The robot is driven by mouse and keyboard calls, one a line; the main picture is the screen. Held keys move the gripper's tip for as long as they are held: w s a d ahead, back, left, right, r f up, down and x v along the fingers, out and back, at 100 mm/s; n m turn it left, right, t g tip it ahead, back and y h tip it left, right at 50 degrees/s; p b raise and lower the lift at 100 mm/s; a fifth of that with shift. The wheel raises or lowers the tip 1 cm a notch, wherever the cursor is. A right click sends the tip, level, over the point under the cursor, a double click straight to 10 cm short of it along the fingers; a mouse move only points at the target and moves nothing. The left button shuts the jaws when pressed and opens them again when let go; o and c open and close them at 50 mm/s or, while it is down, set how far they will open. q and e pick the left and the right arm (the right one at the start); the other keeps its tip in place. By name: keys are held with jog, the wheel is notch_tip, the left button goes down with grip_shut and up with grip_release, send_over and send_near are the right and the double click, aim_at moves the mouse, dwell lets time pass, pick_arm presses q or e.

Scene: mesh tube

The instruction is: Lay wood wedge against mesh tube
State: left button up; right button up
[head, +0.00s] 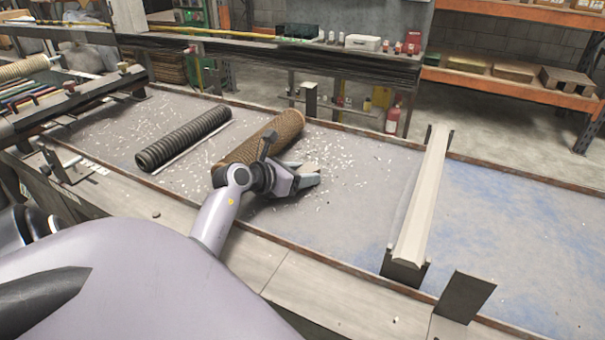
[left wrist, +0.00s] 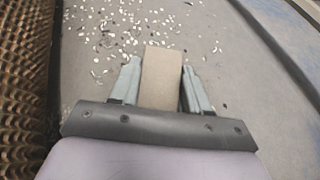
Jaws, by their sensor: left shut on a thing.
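The mesh tube (head: 262,138) is a brown, woven-looking cylinder lying on the grey table, slanting away to the upper right. Its mesh side also shows along the left edge of the left wrist view (left wrist: 25,75). My left gripper (head: 308,178) is at the right side of the tube's near end. It is shut on the wood wedge (left wrist: 161,78), a tan block held between the two fingers. A small part of the wedge (head: 310,169) shows between the fingers in the head view. Whether the wedge touches the tube or the table cannot be told. My right gripper is not in view.
A dark ribbed tube (head: 183,138) lies left of the mesh tube. Pale chips are scattered around both. A long beige rail (head: 424,200) stands on dark supports to the right. The table between the gripper and the rail is mostly clear.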

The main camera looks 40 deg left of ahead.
pick_arm(q)
jog(key=shift+f, duration=0.1)
jog(key=o, duration=0.6)
jog(key=shift+f, duration=0.1)
jog(key=o, duration=0.5)
jog(key=shift+c, duration=0.2)
